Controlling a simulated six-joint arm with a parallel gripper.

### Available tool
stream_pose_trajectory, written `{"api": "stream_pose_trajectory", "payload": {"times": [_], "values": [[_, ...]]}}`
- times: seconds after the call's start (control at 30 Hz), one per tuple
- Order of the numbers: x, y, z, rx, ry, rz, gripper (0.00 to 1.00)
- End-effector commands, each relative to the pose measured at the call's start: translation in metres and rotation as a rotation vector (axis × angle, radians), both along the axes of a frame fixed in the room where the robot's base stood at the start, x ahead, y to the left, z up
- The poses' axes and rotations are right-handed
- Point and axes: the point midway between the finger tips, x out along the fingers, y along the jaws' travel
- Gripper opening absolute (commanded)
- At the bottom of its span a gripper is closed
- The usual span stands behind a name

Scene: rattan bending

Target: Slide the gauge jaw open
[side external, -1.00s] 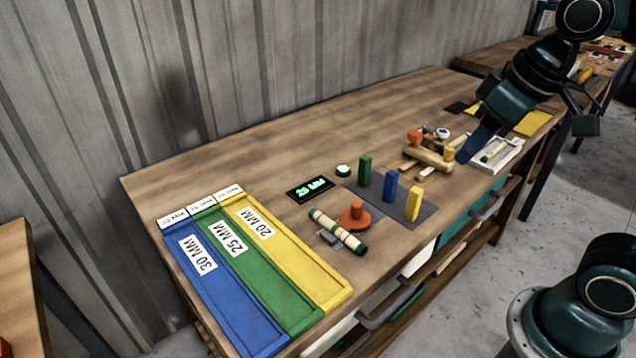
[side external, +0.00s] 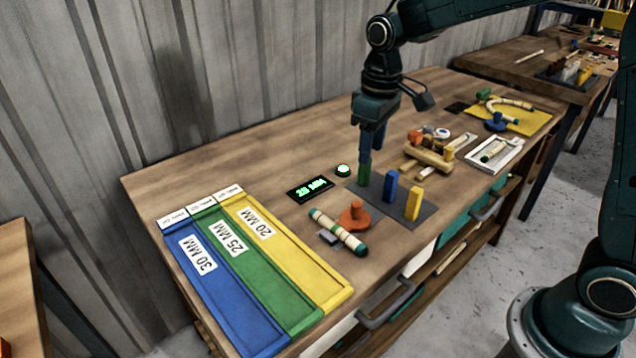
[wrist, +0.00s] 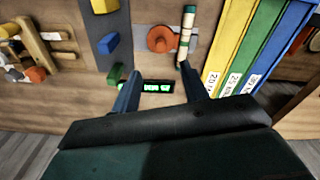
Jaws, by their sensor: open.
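An orange round piece with an upright knob (side external: 354,213), perhaps the gauge jaw, sits beside a striped cream-and-green rod (side external: 338,232). In the wrist view the orange piece (wrist: 161,38) and rod (wrist: 186,32) are beyond my fingers. A black display (side external: 310,188) shows green MM digits; it appears between my fingertips in the wrist view (wrist: 157,87). My gripper (side external: 371,150) is open and empty, pointing down. In the side view its fingertips overlap the top of the green block (side external: 364,175); I cannot tell whether they touch.
Blue (side external: 390,186) and yellow (side external: 413,204) blocks stand on a grey plate (side external: 398,217). Blue, green and yellow labelled trays (side external: 290,250) lie left. A wooden fixture (side external: 430,156) and white tray (side external: 508,152) are right.

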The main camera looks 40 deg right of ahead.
Motion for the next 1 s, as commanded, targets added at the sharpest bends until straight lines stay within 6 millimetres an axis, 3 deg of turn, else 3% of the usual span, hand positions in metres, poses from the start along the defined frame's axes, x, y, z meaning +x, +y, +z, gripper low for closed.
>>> {"api": "stream_pose_trajectory", "payload": {"times": [0.2, 0.67, 1.0], "values": [[0.018, 0.003, -0.020, -0.003, 0.040, 0.025, 0.44], [0.020, 0.003, -0.030, -0.003, 0.044, 0.028, 0.44], [0.020, 0.003, -0.067, -0.003, 0.047, 0.028, 0.44]]}}
